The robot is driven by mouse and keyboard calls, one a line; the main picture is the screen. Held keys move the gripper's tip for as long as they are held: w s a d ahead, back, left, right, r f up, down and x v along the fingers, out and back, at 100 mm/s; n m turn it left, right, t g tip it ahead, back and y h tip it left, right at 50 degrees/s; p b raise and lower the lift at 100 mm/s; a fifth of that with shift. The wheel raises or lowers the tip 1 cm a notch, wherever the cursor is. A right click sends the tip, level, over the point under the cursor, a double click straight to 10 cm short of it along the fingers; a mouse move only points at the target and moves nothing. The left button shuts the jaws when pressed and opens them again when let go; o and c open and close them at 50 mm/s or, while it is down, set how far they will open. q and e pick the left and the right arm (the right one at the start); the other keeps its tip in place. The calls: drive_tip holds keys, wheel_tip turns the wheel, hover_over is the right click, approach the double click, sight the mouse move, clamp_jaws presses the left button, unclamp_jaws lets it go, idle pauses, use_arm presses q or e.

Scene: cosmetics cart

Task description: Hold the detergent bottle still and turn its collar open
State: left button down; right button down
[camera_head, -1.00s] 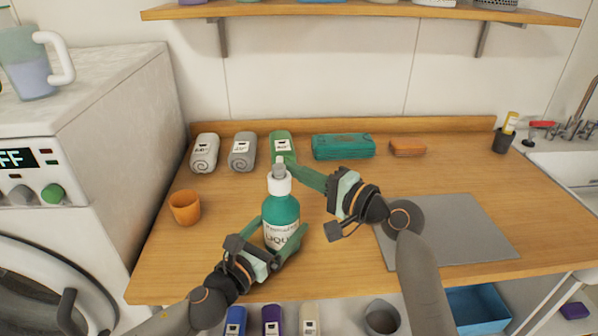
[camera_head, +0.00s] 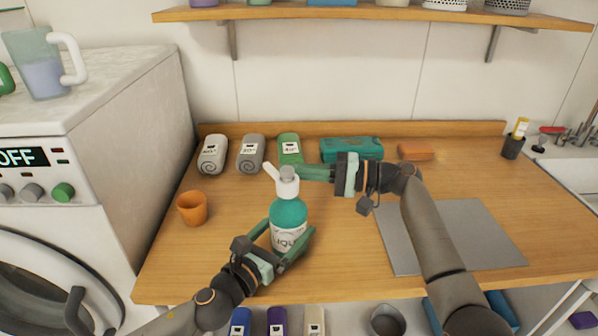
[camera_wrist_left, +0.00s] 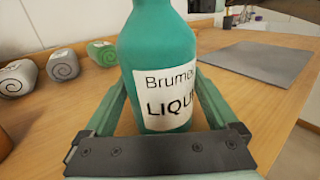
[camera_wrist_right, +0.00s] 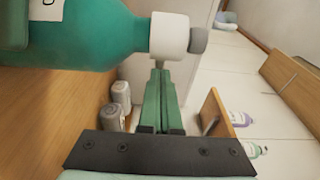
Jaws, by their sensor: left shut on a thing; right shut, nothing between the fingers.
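The teal detergent bottle (camera_head: 288,213) stands upright on the wooden counter. It has a white collar (camera_head: 286,188) with a grey tip (camera_head: 287,173), and a white tab (camera_head: 270,171) sticks out to the upper left. My left gripper (camera_head: 285,238) is shut around the bottle's lower body; the left wrist view shows a finger on each side of the label (camera_wrist_left: 168,95). My right gripper (camera_head: 303,172) is shut and empty, its fingertips right beside the collar. The right wrist view shows the fingertips (camera_wrist_right: 159,72) close to the collar (camera_wrist_right: 169,36); whether they touch is unclear.
Rolled grey towels (camera_head: 213,155) and a green one (camera_head: 290,149) lie behind the bottle, with a teal folded pack (camera_head: 352,149) and an orange block (camera_head: 415,151). An orange cup (camera_head: 192,208) stands left. A grey mat (camera_head: 470,245) lies right.

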sight(278, 172)
drive_tip(key=shift+a+n+g, duration=0.3)
drive_tip(key=shift+a+g, duration=0.1)
drive_tip(key=shift+g, duration=0.1)
drive_tip(key=shift+s+a, duration=0.2)
drive_tip(key=shift+a, duration=1.1)
drive_tip(key=shift+d, duration=0.15)
idle(0.3)
drive_tip(key=shift+d+m+t, duration=0.9)
drive_tip(key=shift+d+t, duration=0.5)
drive_tip(key=shift+d, duration=4.85)
drive_tip(key=shift+h, duration=0.3)
drive_tip(key=x, duration=0.3)
drive_tip(key=s+x, duration=0.1)
drive_tip(key=x, duration=0.6)
drive_tip(key=shift+s+a, duration=0.15)
drive_tip(key=shift+a, duration=0.35)
drive_tip(key=shift+s+a+r, duration=0.1)
drive_tip(key=shift+s+a, duration=0.15)
drive_tip(key=shift+s, duration=0.25)
drive_tip(key=shift+s+a, duration=0.3)
drive_tip(key=shift+s, duration=0.25)
